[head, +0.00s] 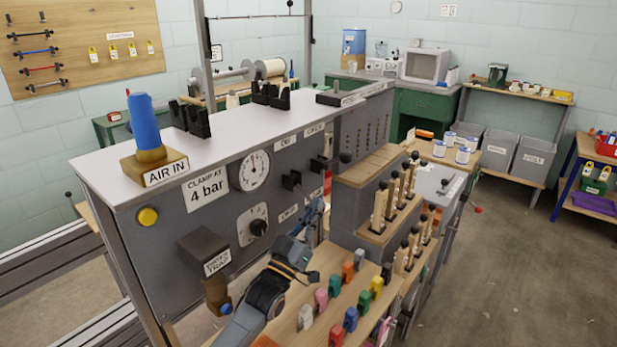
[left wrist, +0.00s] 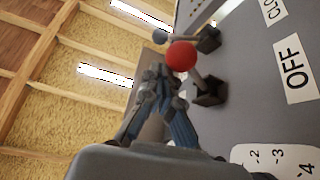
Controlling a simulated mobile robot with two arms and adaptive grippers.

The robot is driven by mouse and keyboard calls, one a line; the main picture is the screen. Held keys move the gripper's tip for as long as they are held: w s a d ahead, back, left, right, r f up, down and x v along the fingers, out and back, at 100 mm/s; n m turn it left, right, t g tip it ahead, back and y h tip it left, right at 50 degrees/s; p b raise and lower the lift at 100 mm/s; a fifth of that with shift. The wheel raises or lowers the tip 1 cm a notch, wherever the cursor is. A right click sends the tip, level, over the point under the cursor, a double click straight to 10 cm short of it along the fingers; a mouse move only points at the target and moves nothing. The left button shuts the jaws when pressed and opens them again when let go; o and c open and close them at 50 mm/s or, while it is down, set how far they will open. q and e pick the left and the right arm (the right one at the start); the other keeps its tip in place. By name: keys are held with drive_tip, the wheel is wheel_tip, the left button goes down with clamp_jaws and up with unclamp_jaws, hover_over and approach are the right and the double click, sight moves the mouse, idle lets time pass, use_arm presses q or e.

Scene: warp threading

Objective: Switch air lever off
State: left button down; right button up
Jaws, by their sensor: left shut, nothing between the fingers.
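The air lever has a red ball knob (left wrist: 182,55) on a short rod from a dark square base (left wrist: 209,90) on the grey panel, beside the OFF label (left wrist: 294,68) in the left wrist view. In the head view its dark base (head: 291,181) is on the panel front, and the red knob (head: 327,183) shows just above my gripper. My left gripper (head: 312,212) is shut and empty in front of the panel. In the left wrist view its fingertips (left wrist: 160,78) are close to the knob; I cannot tell whether they touch. My right gripper is not in view.
A second lever with a dark knob (head: 345,157) is just beyond. A pressure gauge (head: 254,171), a regulator dial (head: 253,225) and a water trap (head: 205,257) are on the panel. Wooden racks with pegs (head: 380,208) and coloured clips (head: 321,300) stand close to my arm.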

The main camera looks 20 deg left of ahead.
use_arm(q)
drive_tip(key=shift+s+f, duration=0.1)
drive_tip(key=shift+f, duration=0.6)
drive_tip(key=v, duration=1.1)
drive_tip(key=shift+s+r, duration=0.3)
drive_tip(key=shift+s, duration=0.05)
drive_tip(key=shift+a, duration=0.1)
